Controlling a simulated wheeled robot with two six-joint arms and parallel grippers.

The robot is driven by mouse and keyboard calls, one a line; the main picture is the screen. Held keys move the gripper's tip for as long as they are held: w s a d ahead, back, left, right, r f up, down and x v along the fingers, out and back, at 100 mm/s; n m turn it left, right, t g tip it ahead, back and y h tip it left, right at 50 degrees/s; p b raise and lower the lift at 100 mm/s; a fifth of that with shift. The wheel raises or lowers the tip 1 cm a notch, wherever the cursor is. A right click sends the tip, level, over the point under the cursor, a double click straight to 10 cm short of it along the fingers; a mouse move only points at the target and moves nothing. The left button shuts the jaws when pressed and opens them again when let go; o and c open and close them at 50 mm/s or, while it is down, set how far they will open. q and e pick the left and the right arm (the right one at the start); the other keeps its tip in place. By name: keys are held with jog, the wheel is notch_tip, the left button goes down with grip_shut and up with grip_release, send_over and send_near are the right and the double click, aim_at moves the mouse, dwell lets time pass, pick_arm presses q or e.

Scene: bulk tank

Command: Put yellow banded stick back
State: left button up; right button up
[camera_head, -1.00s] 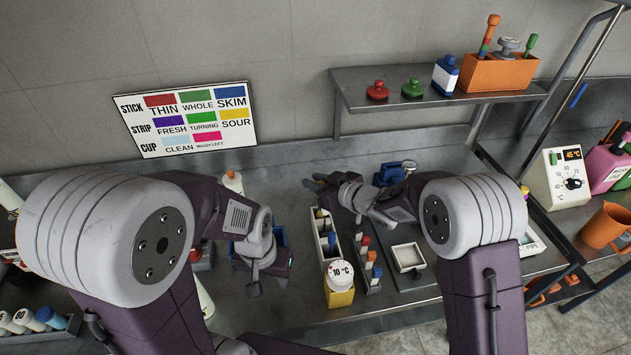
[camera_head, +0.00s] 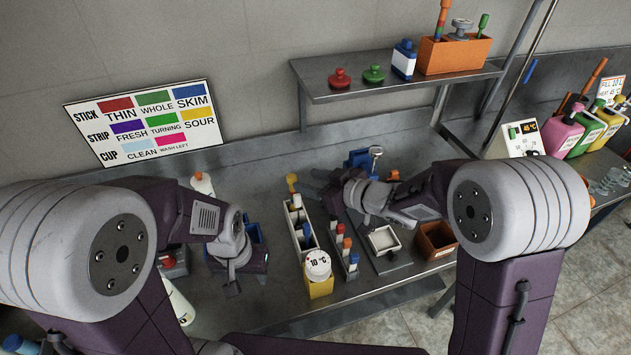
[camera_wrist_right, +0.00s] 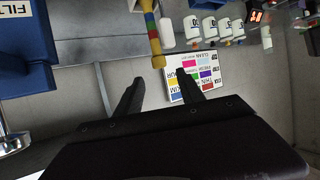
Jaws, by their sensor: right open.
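A stick with a yellow knob (camera_head: 291,179) stands upright at the far end of the narrow white rack (camera_head: 309,243). The right wrist view shows its yellow, red and green bands (camera_wrist_right: 153,35). My right gripper (camera_wrist_right: 160,77) is open and empty, its fingertips just short of the yellow end in that view. In the head view my right gripper (camera_head: 322,180) is right of the stick, apart from it. My left gripper (camera_head: 233,286) hangs over the bench by a blue container (camera_head: 249,233); its jaws are too unclear to read.
A yellow 10 °C block (camera_head: 319,286) stands at the rack's near end. A strip holder (camera_head: 352,275), a tray with a white square dish (camera_head: 383,240) and a brown box (camera_head: 436,240) are to the right. A shelf (camera_head: 385,83) with stoppers overhangs the back.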

jog(key=shift+v, duration=0.85)
jog(key=shift+w+d, duration=0.1)
jog(key=w+d+f+m+t+h, duration=0.1)
jog(key=w+d+f+m+h, duration=0.15)
jog(key=d+h, duration=0.4)
jog(key=s+d+f+m+g+h, duration=0.1)
jog(key=s+d+f+m, duration=0.1)
jog(key=s+d, duration=0.1)
jog(key=s+d+f+m+g+h, duration=0.1)
jog(key=s+d+f+m, duration=0.1)
jog(key=d, duration=0.4)
jog(key=s+d+f+m+g+h, duration=0.1)
jog(key=s+d+f+m+h, duration=0.1)
jog(key=s+d+f, duration=0.1)
jog(key=shift+s+d+f+g, duration=0.15)
jog(key=shift+s+d, duration=0.15)
jog(key=shift+d, duration=0.25)
jog(key=shift+s+d+f+g, duration=0.15)
jog(key=shift+s+d, duration=0.15)
jog(key=shift+d, duration=0.25)
jog(key=s+d+f+m+g, duration=0.1)
jog(key=s+g, duration=0.3)
jog(key=s, duration=0.8)
jog(key=shift+f+m+g, duration=0.3)
jog(key=shift+f+m, duration=0.35)
jog(key=shift+f, duration=0.05)
